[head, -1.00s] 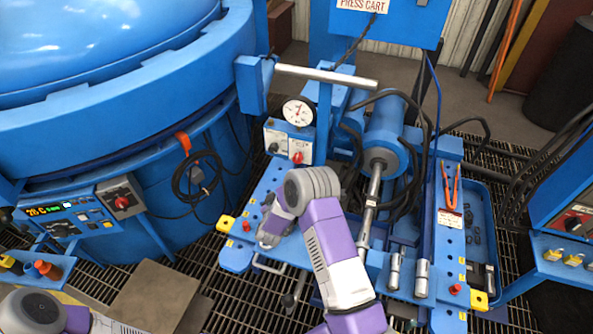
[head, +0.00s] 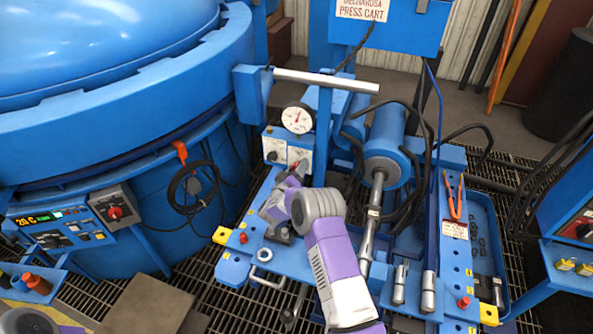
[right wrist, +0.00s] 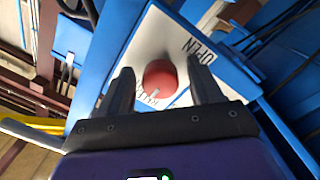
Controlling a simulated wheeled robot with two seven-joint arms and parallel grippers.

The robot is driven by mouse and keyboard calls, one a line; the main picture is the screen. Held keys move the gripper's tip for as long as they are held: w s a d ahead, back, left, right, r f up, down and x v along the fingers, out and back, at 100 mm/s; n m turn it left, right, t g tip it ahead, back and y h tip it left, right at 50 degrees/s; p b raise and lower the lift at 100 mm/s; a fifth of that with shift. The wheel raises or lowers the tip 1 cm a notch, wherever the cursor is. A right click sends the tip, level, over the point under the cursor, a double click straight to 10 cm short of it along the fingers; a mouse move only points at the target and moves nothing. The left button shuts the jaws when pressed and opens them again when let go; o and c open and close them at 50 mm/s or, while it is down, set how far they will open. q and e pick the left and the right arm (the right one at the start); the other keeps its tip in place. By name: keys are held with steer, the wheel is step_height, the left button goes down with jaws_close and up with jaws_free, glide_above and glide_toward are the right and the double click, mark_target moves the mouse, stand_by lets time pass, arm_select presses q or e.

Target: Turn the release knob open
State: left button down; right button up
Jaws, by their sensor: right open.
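The red release knob (right wrist: 159,76) sits on a white plate (right wrist: 150,45) marked OPEN, with its pale pointer mark toward the lower edge in the right wrist view. My right gripper (right wrist: 165,90) is open, with one finger on each side of the knob in that picture and a gap on both sides. I cannot tell how far the fingertips reach along the knob. In the head view, the white valve box (head: 275,149) stands below the round gauge (head: 297,118), with my right gripper (head: 291,175) close in front, partly hiding the red knob. My left gripper is out of view.
The blue cylinder (head: 388,150) and black hoses lie to the right. The large blue furnace (head: 120,110) stands at the left. Orange-handled pliers (head: 453,200) lie on the cart's right rail.

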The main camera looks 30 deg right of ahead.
steer(key=shift+c, duration=0.3)
steer(key=c, duration=1)
